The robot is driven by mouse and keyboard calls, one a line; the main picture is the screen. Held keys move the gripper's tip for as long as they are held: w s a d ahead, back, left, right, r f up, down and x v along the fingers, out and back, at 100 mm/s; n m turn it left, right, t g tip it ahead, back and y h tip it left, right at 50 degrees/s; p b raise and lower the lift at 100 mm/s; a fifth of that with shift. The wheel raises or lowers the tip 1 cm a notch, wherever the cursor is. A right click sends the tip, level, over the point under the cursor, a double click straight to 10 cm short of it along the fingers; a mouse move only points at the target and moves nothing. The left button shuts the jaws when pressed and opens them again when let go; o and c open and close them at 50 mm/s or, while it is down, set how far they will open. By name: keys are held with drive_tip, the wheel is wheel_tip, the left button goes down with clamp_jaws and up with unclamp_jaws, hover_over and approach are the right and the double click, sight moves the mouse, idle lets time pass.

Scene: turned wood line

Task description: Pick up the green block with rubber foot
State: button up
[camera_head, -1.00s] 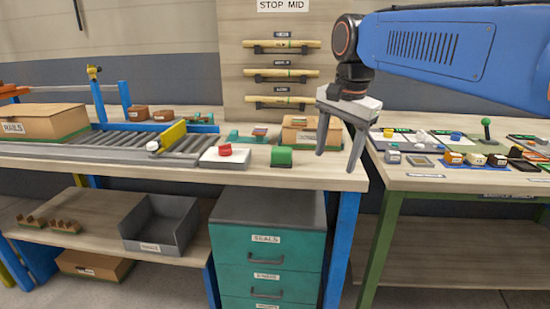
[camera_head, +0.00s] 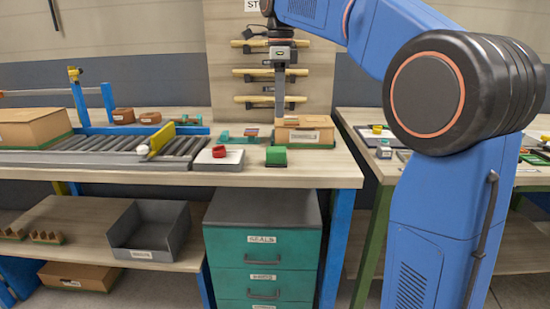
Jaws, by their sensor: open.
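The green block (camera_head: 276,155) sits on the wooden bench top near its front edge, with a dark strip along its base. Its rubber foot cannot be made out clearly. My gripper (camera_head: 279,114) points straight down above the block in the picture, apart from it. I see the gripper side-on, so one finger hides the other; it is open and holds nothing that shows. How far it is in depth from the block is hard to tell.
A white box with a red button (camera_head: 219,151) stands left of the block. A labelled cardboard box (camera_head: 304,136) stands close behind it to the right. A roller conveyor (camera_head: 100,150) lies farther left. Dowels hang on the upright board (camera_head: 222,60) behind. The bench right of the block is clear.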

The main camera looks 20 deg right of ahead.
sight(278, 149)
wheel_tip(278, 149, down, 10)
drive_tip(key=shift+f, duration=0.1)
drive_tip(key=shift+s+a+f, duration=0.1)
drive_tip(key=shift+a+f, duration=0.05)
drive_tip(key=shift+f, duration=1.25)
drive_tip(key=shift+s+a+f, duration=0.1)
drive_tip(key=shift+f, duration=1.25)
drive_tip(key=c, duration=1.2)
